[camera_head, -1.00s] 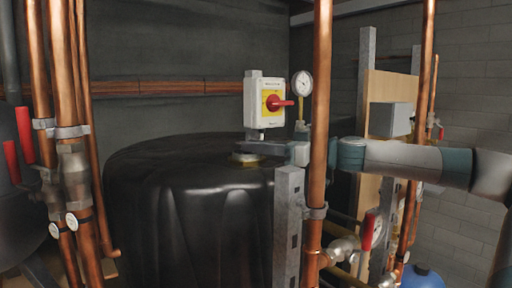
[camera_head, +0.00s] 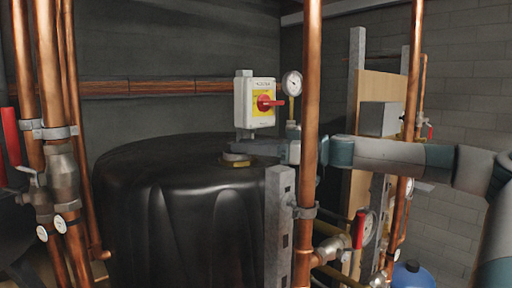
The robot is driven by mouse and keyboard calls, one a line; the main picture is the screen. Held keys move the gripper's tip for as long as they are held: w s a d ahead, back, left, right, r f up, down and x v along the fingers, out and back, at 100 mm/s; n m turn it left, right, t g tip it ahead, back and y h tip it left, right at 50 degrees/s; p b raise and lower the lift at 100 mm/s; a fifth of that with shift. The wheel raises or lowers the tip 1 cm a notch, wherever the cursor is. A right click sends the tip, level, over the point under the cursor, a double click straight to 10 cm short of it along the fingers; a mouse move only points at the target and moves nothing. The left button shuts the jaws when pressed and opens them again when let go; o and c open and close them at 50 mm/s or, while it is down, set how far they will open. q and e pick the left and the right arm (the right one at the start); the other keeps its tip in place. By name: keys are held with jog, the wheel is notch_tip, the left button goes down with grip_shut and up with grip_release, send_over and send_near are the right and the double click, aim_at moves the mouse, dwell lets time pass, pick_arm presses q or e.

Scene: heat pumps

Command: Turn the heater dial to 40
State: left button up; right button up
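A white and yellow switch box with a red rotary knob (camera_head: 265,102) stands upright above the black tank (camera_head: 180,205); its knob handle points right. I cannot tell whether this knob is the heater dial, and I cannot read a 40 anywhere. A small round brass and grey fitting (camera_head: 238,161) sits on the tank top. My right gripper (camera_head: 250,147) reaches in from the right behind a copper pipe, just above this fitting and below the switch box. Its fingers are seen edge-on, so their opening is hidden; contact with the fitting is unclear. My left gripper is out of view.
A vertical copper pipe (camera_head: 311,100) and a grey slotted post (camera_head: 279,220) stand in front of my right arm. A white gauge (camera_head: 292,84) is beside the switch box. Pipes with red-handled valves (camera_head: 10,136) fill the left. A grey box (camera_head: 380,118) hangs on a wooden board.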

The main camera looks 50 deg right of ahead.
jog(key=shift+b+v, duration=0.75)
jog(key=b+v, duration=0.8)
jog(key=v, duration=0.8)
jog(key=shift+w+f, duration=0.1)
